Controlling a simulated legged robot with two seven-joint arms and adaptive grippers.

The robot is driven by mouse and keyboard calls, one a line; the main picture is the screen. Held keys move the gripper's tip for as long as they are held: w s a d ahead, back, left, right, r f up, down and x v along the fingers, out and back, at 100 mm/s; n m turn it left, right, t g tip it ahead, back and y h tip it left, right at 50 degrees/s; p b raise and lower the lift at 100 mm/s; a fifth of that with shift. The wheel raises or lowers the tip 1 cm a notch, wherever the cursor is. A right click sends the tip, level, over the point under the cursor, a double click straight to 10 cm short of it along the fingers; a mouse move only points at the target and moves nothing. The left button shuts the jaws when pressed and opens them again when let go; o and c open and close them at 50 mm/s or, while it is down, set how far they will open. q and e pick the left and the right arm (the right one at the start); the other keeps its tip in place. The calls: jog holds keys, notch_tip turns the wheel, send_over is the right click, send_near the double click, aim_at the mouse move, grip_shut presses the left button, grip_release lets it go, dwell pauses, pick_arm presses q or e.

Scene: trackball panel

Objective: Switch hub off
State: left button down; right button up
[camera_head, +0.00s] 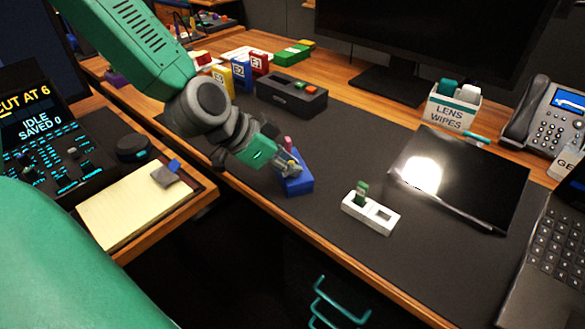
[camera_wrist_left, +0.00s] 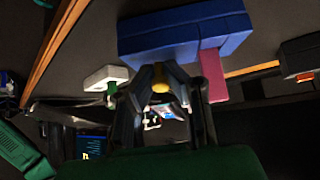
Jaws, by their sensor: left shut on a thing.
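A blue box (camera_head: 299,186) sits on the dark desk mat, with a small yellow piece (camera_head: 292,164) and a pink piece (camera_head: 287,142) on it. My left gripper (camera_head: 285,168) is at this box, its fingers shut around the yellow piece. In the left wrist view the blue box (camera_wrist_left: 185,34) fills the top, the yellow piece (camera_wrist_left: 160,78) lies between the fingertips, and the pink piece (camera_wrist_left: 212,76) stands beside the fingers. The fingers partly hide the yellow piece. No label reading hub is visible. My right gripper is out of view.
A white two-slot base (camera_head: 371,219) with a green piece stands to the right on the mat. A black box (camera_head: 291,97) with coloured buttons is behind. A dark tablet (camera_head: 465,180), a phone (camera_head: 545,118) and a notepad (camera_head: 133,205) lie around. The front mat is clear.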

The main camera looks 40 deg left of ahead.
pick_arm(q)
jog(key=shift+a+t, duration=0.1)
jog(key=shift+t, duration=0.2)
jog(key=c, duration=1.8)
grip_release()
